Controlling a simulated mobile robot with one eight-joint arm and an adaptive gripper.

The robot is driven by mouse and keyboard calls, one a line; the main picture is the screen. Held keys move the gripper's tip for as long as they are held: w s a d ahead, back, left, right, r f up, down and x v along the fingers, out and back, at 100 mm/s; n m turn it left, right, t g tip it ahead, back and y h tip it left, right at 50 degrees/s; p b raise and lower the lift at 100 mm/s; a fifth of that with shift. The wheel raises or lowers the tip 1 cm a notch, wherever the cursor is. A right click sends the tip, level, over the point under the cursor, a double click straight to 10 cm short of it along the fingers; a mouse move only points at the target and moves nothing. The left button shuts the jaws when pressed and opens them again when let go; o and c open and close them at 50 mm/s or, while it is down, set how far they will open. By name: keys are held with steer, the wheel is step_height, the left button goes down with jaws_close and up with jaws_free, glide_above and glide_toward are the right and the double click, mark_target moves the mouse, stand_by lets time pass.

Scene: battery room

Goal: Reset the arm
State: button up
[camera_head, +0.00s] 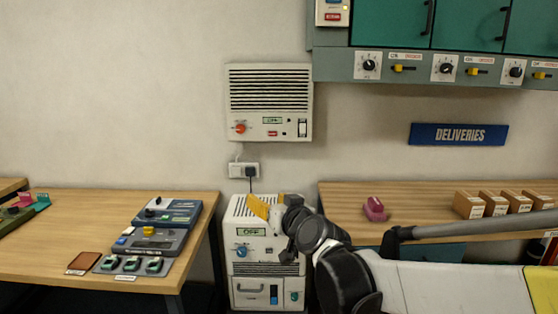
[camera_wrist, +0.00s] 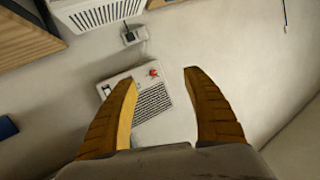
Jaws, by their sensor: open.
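My gripper (camera_wrist: 152,85) shows in the wrist view with its two yellow-brown fingers wide apart and nothing between them. In the head view my gripper (camera_head: 258,207) is in front of the top of a white floor unit (camera_head: 266,268), at the end of my dark and white arm. A white wall unit (camera_head: 268,102) with a grille, an orange-red knob and a green display hangs above it. The same wall unit shows beyond the fingers in the wrist view (camera_wrist: 152,105). My gripper hides part of the floor unit's top.
A left table (camera_head: 60,220) holds a blue-grey device (camera_head: 160,225) and a brown pad (camera_head: 84,262). A right table (camera_head: 420,218) holds a pink object (camera_head: 375,210) and several small boxes (camera_head: 468,205). A wall socket (camera_head: 244,170) sits between. Green cabinets (camera_head: 465,25) hang at the upper right.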

steer(key=s+d+f+m+g+h, duration=0.1)
steer(key=s+d+f+g+h, duration=0.1)
steer(key=s+d+f, duration=0.2)
steer(key=s+d+f+m+g+h, duration=0.1)
steer(key=s+d+f+g+h, duration=0.1)
steer(key=s+d, duration=0.8)
steer(key=s+d+f+g+h, duration=0.2)
steer(key=s+d+f, duration=0.5)
steer(key=s, duration=0.9)
steer(key=shift+d+m+g+h, duration=0.3)
steer(key=shift+d+m+g, duration=0.15)
steer(key=shift+g, duration=0.25)
